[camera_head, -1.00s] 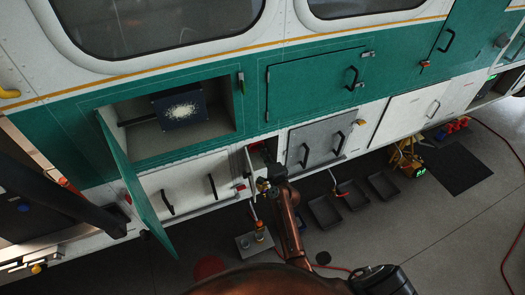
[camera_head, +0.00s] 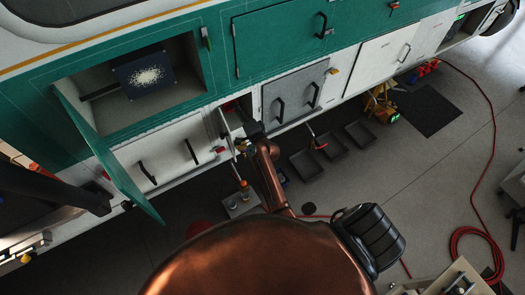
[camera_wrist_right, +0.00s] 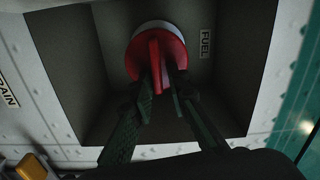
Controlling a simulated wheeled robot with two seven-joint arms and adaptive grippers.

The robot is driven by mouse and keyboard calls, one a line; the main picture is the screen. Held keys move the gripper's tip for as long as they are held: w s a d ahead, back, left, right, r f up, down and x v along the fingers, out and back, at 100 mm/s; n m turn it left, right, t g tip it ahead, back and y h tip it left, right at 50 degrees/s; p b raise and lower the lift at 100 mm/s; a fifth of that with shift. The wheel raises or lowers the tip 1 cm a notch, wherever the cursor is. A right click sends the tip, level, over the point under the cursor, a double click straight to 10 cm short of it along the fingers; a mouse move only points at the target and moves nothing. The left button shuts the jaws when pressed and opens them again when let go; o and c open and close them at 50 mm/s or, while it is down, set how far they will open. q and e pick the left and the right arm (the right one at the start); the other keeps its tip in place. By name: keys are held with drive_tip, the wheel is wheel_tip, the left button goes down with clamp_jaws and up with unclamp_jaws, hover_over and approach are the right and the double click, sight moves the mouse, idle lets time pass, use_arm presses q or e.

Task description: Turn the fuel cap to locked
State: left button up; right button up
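The red fuel cap (camera_wrist_right: 152,50) sits on a pale round neck in a dark recess with a "FUEL" label (camera_wrist_right: 205,42) to its right, in the right wrist view. Its raised ridge runs about upright in that picture. My right gripper (camera_wrist_right: 161,80) has a finger on each side of the ridge, and the tips look closed on it. The fingers hide the cap's lower part. In the head view my right gripper (camera_head: 254,131) is at the small open compartment (camera_head: 236,112) in the white lower panel; the cap is hardly visible there. My left gripper is not in view.
A green door (camera_head: 112,160) hangs open at the left, below an open bay (camera_head: 100,112). A grey panel (camera_head: 290,95) with two handles adjoins the fuel compartment. Dark trays (camera_head: 332,147), a yellow device (camera_head: 380,105) and a red hose (camera_head: 468,232) lie on the floor.

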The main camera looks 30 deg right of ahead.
drive_tip(key=s+a+r+n+b, duration=0.2)
drive_tip(key=s+n+b, duration=0.45)
drive_tip(key=n, duration=0.95)
drive_tip(key=s+d+f+g, duration=0.3)
drive_tip(key=s+f+g, duration=0.5)
drive_tip(key=s+f, duration=1)
drive_tip(key=s, duration=0.3)
drive_tip(key=shift+d+n+g, duration=0.15)
drive_tip(key=shift+n+g, duration=0.15)
drive_tip(key=shift+n, duration=0.1)
